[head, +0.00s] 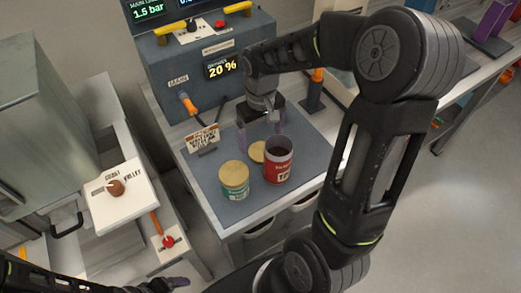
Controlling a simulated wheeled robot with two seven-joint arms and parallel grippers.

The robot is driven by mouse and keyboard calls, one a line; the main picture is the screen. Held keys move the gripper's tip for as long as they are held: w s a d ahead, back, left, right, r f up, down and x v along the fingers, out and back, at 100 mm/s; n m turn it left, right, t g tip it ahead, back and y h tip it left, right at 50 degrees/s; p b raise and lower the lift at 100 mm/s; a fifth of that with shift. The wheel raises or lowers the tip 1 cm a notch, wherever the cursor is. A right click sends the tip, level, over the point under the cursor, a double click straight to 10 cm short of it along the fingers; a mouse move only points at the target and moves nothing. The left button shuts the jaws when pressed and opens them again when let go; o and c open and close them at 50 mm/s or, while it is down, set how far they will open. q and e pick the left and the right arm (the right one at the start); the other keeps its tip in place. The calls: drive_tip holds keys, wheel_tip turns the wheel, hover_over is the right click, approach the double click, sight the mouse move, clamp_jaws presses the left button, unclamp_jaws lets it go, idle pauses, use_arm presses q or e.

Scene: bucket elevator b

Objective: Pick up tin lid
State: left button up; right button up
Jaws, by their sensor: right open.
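A gold tin lid (257,152) lies on the grey mat (207,173), just behind and left of an open red tin (278,163). The tin's rim side partly hides the lid's right edge. A green tin (234,184) with a gold lid on top stands to the left and in front. My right gripper (259,140) points down, open and empty, with its purple fingers behind and above the loose lid. I cannot tell its exact height over the mat. My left gripper (178,283) is low at the bottom edge, well away from the tins, and its jaws are not clear.
A grey control box (185,85) with a "20 %" display stands behind the mat. A small printed sign (203,139) stands at the mat's left. A white panel with a brown knob (116,187) and a red button (168,241) are at the left. The mat's front left is clear.

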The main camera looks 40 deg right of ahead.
sight(262, 152)
drive_tip(key=shift+f, duration=0.45)
wheel_tip(262, 152, down, 4)
drive_tip(key=shift+s+d+f+p, duration=0.1)
drive_tip(key=shift+s+f+p, duration=0.05)
drive_tip(key=shift+p, duration=0.5)
drive_tip(key=shift+f, duration=0.45)
drive_tip(key=shift+c, duration=0.4)
drive_tip(key=c, duration=1.5)
drive_tip(key=shift+o, duration=0.2)
drive_tip(key=shift+r, duration=0.15)
